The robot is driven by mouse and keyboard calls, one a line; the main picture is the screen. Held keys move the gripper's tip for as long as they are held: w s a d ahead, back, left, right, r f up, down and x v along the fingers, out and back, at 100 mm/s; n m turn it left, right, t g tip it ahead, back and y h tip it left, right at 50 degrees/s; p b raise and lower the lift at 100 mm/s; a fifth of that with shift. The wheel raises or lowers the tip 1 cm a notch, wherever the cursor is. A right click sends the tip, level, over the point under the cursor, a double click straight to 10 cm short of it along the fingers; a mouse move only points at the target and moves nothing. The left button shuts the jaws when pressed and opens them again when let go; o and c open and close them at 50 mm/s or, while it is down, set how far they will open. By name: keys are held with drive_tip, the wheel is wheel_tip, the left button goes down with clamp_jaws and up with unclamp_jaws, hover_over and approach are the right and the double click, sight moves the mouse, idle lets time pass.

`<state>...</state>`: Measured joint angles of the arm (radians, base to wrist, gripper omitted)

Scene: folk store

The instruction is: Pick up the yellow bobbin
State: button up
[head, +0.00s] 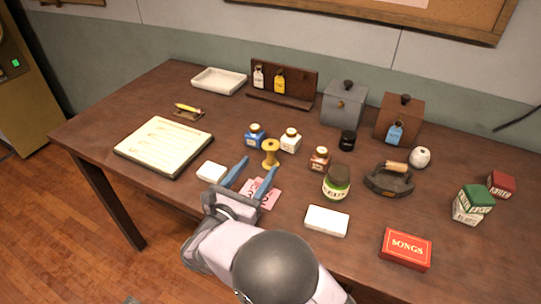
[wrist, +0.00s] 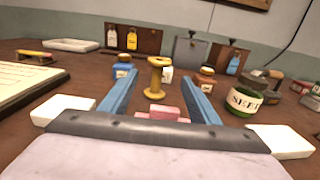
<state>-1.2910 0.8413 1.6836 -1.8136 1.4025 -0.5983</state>
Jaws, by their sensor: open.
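The yellow bobbin (head: 270,154) stands upright on the brown table, in front of a small white-labelled bottle (head: 290,140) and a blue bottle (head: 255,136). In the wrist view the bobbin (wrist: 156,77) is straight ahead, between the lines of the two blue fingers and beyond their tips. My gripper (head: 255,170) is open and empty, low over the table on the near side of the bobbin. It also shows in the wrist view (wrist: 160,84). I cannot tell the exact gap between fingertips and bobbin.
A white block (head: 212,171) is left of the gripper, another (head: 327,221) to the right. A red-brown bottle (head: 319,159) and a green jar (head: 336,184) stand right of the bobbin.

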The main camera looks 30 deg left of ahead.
sight(268, 152)
drive_tip(key=shift+f, duration=0.2)
drive_tip(key=shift+w+p, duration=0.3)
drive_tip(key=shift+w, duration=0.8)
drive_tip(key=shift+w+r+p, duration=0.2)
drive_tip(key=shift+w+p, duration=0.7)
drive_tip(key=shift+w, duration=1.7)
drive_tip(key=c, duration=1)
